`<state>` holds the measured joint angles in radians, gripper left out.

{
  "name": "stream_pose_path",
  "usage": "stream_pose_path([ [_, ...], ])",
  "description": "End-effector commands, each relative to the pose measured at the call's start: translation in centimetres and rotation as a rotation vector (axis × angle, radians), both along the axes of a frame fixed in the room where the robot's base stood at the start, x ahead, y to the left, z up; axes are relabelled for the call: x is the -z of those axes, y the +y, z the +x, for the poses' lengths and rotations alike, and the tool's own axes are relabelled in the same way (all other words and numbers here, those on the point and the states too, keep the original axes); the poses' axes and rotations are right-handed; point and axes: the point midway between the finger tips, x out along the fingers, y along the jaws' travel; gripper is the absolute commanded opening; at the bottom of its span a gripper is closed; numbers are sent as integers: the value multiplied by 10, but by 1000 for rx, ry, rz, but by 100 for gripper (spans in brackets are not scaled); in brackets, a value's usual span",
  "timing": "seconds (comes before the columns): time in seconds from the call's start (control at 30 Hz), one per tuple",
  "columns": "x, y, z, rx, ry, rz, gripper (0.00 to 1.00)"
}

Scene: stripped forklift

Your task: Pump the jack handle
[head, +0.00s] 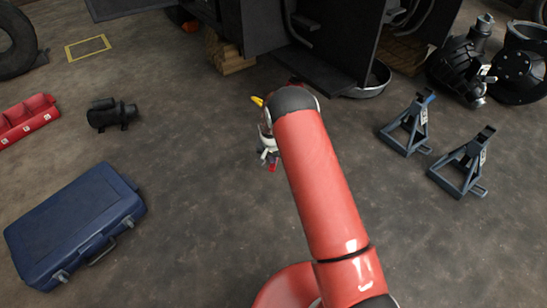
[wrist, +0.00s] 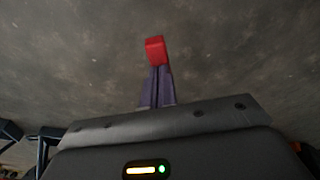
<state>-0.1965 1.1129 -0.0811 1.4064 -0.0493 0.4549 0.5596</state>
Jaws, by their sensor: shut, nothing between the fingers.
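I cannot make out the jack or its handle in either view; my red arm covers the middle of the head view. My gripper (head: 270,161) shows partly past the arm's far end, over bare floor. In the wrist view my gripper (wrist: 156,68) has its two bluish fingers together, with red at the tips. No handle shows between or beside them, only blurred floor beyond.
Two blue-grey jack stands (head: 410,126) (head: 464,166) stand at right. The dark forklift body (head: 335,40) is at the back, with wooden blocks (head: 228,52) beneath. A blue case (head: 75,222) lies at left. Floor between is clear.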

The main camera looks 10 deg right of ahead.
Motion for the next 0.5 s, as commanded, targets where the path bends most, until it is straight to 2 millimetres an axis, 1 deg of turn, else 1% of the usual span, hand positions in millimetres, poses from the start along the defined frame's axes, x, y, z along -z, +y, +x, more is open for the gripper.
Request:
stream_pose_path([
  [0.03,13,0,-3,-2,3,1,0],
  [0.17,4,-1,-2,-1,1,1,0],
  [0.27,-12,-4,0,0,-3,1,0],
  [0.4,-49,-9,3,1,-9,1,0],
  [0.5,-64,-1,-16,-3,-5,1,0],
])
